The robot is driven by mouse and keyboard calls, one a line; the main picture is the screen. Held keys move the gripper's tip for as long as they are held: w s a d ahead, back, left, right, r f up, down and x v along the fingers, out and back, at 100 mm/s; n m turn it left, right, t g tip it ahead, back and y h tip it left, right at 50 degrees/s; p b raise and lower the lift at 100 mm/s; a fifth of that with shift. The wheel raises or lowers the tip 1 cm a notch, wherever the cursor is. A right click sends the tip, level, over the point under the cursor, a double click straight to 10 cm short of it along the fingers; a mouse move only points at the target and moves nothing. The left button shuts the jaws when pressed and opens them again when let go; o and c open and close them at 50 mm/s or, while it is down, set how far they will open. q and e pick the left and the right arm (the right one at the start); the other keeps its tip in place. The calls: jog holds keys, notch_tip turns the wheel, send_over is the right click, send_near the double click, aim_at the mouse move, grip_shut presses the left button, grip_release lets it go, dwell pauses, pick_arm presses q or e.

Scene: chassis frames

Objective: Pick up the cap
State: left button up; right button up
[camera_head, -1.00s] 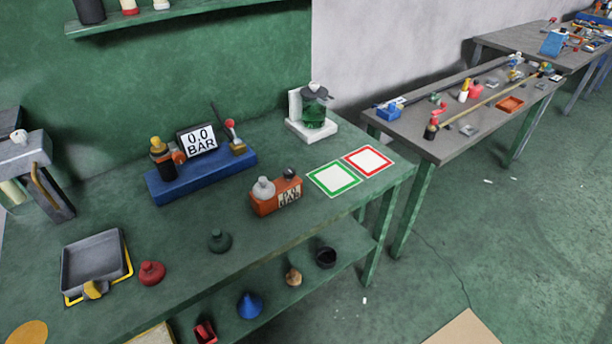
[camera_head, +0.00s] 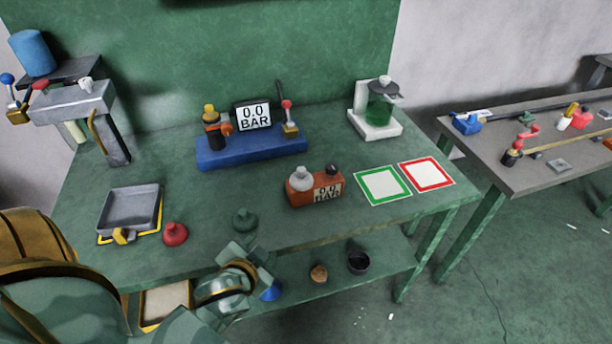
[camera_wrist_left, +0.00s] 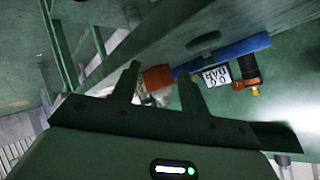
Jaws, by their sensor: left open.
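Two small cap-like pieces lie on the green bench in the head view: a dark green one (camera_head: 245,220) and a red one (camera_head: 175,234). I cannot tell by name which is the cap. My left gripper (camera_head: 245,255) is open and empty, just below the dark green piece in the picture, near the bench's front edge. In the left wrist view its two fingers (camera_wrist_left: 159,78) stand apart, and a dark green rounded shape (camera_wrist_left: 204,42), likely the same piece, shows beyond them. My right gripper is not in view.
An orange block with a display (camera_head: 314,187) stands right of the dark green piece. A blue base with a gauge (camera_head: 250,151) is behind. A grey tray (camera_head: 131,207) lies left. Green (camera_head: 383,186) and red (camera_head: 427,174) framed squares are at right. A lower shelf (camera_head: 330,278) holds small items.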

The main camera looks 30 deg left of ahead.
pick_arm(q)
jog(key=w+r+n+t, duration=0.1)
jog(key=w+a+r+n+t, duration=0.1)
jog(key=w+t, duration=0.1)
jog(key=shift+w+r+n+t, duration=0.15)
jog(key=shift+w+n+t, duration=0.1)
jog(key=shift+n+t, duration=0.05)
jog(key=r+t, duration=0.1)
jog(key=w+r+n+t+h, duration=0.1)
jog(key=t, duration=0.1)
jog(key=shift+w+r+n+h, duration=0.15)
jog(key=shift+r+n+h, duration=0.15)
jog(key=shift+r, duration=0.05)
jog(key=t, duration=0.1)
send_near(299, 174)
jog(key=shift+h, duration=0.3)
jog(key=w, duration=0.5)
jog(key=shift+w+a+r+b, duration=0.15)
jog(key=shift+w+a+b, duration=0.1)
jog(key=shift+w+b, duration=0.15)
jog(key=w, duration=0.3)
jog(key=w+a+b, duration=0.1)
jog(key=w, duration=0.1)
jog(key=shift+w, duration=0.2)
grip_shut()
